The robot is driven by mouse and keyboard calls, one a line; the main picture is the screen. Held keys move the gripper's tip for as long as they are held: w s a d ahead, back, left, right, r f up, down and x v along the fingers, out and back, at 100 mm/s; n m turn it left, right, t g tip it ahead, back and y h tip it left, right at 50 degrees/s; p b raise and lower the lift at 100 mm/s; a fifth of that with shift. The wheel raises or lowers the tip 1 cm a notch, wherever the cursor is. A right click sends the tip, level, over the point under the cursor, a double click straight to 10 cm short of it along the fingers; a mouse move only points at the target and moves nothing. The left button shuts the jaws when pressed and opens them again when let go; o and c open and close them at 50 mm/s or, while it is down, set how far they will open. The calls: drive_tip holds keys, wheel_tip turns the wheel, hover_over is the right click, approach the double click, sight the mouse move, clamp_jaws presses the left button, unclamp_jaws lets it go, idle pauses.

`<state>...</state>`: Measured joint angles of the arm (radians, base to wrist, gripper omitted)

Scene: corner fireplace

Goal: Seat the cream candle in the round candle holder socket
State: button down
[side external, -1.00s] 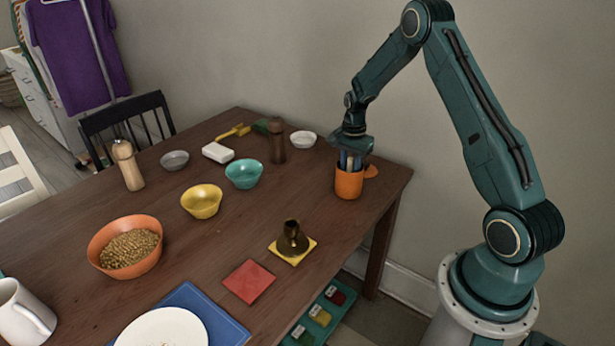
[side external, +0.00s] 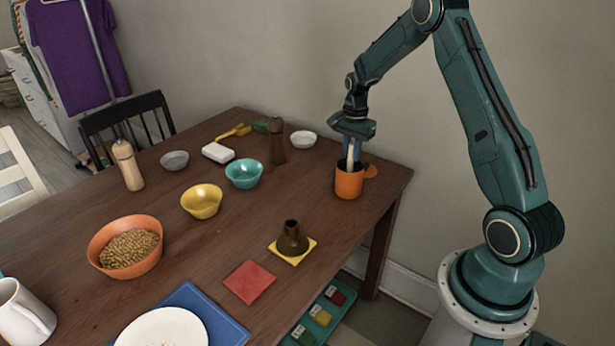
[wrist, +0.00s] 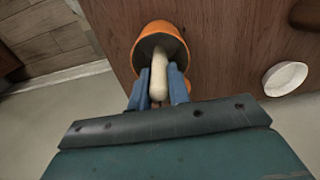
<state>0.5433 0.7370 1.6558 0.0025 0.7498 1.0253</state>
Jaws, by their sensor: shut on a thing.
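The cream candle (wrist: 158,78) is between the blue fingers of my gripper (wrist: 160,88) in the wrist view, and the gripper is shut on it. In the side view my gripper (side external: 351,152) is above the orange cup (side external: 349,184), and the pale candle (side external: 350,157) stands roughly upright with its lower end inside the cup. The orange cup also shows in the wrist view (wrist: 150,30). A dark brown round holder (side external: 291,240) with a narrow open top stands on a yellow square (side external: 309,246), nearer the camera and left of the cup.
A red square (side external: 248,282) lies near the holder. Yellow (side external: 202,203) and teal (side external: 244,175) bowls stand further left, with a dark brown mill (side external: 277,142) and a white bowl (side external: 303,139) behind. Bare table lies between the cup and the holder.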

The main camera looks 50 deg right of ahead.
wheel_tip(320, 180, up, 15)
idle(0.4)
drive_tip(key=shift+a, duration=0.1)
idle(0.4)
drive_tip(key=a+r, duration=0.3)
drive_tip(key=a, duration=1.1)
drive_tip(key=a+r, duration=0.3)
drive_tip(key=a, duration=1.1)
drive_tip(key=shift+s, duration=0.25)
wheel_tip(320, 180, down, 20)
drive_tip(key=shift+f, duration=0.1)
